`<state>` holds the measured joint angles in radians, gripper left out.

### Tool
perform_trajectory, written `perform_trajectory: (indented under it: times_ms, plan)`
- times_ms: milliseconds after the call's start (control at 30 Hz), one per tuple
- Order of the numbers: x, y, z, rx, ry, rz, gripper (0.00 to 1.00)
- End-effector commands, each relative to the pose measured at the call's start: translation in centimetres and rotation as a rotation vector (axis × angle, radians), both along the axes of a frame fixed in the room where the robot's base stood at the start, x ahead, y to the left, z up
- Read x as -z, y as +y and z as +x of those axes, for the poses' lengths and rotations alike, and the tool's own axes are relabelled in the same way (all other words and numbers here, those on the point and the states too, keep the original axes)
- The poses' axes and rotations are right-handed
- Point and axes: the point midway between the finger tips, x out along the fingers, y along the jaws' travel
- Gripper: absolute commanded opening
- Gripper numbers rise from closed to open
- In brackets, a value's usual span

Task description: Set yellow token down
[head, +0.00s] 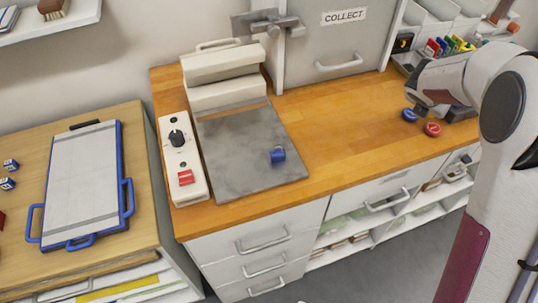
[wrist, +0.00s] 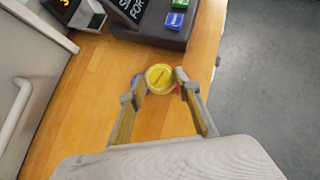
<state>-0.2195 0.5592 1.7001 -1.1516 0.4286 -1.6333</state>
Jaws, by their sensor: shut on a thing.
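The yellow token (wrist: 159,77) is a round disc held between the two fingertips of my gripper (wrist: 156,87) in the wrist view. My gripper is shut on it, above the wooden counter (head: 350,125). How high the token is held I cannot tell. In the head view my gripper (head: 424,103) is at the right and the yellow token cannot be made out. A blue token (head: 410,115) and a red token (head: 432,129) lie on the counter just below the gripper. In the wrist view they are mostly hidden behind the yellow token and fingertips.
A dark block (wrist: 150,30) with coloured pieces is near the gripper. A press with a grey plate (head: 235,165) and blue cube (head: 278,155) stands left. The counter between is clear.

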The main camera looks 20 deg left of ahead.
Motion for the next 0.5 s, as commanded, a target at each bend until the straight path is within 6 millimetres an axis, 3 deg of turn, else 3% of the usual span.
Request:
perform_trajectory:
  times_ms: [500]
  plan:
    - [-0.9, -2.7, -8.5, 0.025, -0.016, 0.007, 0.16]
